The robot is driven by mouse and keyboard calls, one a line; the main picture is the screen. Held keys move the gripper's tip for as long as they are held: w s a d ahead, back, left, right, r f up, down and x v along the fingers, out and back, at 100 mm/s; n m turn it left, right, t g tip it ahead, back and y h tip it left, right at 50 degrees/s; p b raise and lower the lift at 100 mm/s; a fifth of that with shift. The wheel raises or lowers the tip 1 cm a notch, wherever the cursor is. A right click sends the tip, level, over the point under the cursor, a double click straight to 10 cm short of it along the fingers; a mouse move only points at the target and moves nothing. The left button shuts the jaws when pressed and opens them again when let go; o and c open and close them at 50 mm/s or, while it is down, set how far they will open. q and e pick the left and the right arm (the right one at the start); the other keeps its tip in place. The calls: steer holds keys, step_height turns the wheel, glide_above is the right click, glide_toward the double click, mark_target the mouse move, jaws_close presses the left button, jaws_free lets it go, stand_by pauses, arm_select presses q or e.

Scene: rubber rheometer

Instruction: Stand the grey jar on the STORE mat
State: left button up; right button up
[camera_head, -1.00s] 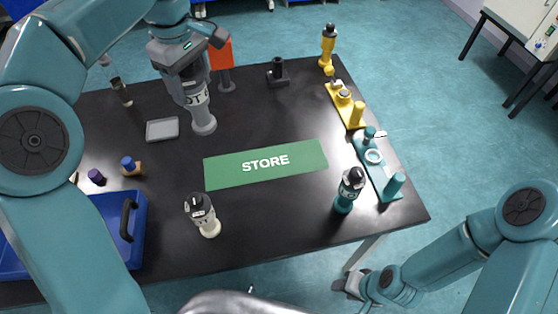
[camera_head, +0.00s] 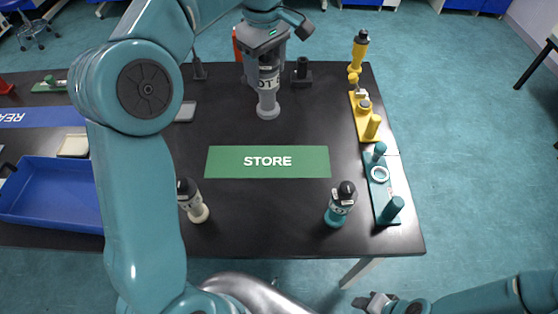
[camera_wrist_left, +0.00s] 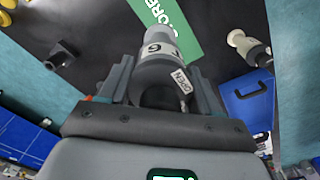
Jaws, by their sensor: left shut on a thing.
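The grey jar (camera_head: 267,92), with a pale base and lettered label, is upright in my left gripper (camera_head: 266,52), whose fingers are shut around its upper part. The left wrist view also shows the jar (camera_wrist_left: 158,50) between the fingers (camera_wrist_left: 160,85). The green STORE mat (camera_head: 225,165) lies bare on the black table, nearer the head camera than the jar. The jar's base appears just beyond the mat's far edge; I cannot tell whether it touches the table. My right gripper (camera_head: 374,302) is low, off the table's near edge, its jaws unclear.
A cream bottle (camera_head: 193,202) and a teal bottle (camera_head: 340,206) stand near the mat's front corners. Teal (camera_head: 382,190) and yellow (camera_head: 364,115) fixtures line the right edge. A black holder (camera_head: 301,73) stands behind the jar. A blue tray (camera_head: 50,195) is at left.

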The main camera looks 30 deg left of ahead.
arm_select(q)
steer(key=shift+f, duration=0.4)
step_height(320, 180, down, 20)
steer(key=shift+a+f+b, duration=0.2)
steer(key=shift+a+b, duration=0.2)
steer(key=shift+s+f, duration=0.1)
steer(key=o, duration=1.5)
steer(key=shift+a+f, duration=0.1)
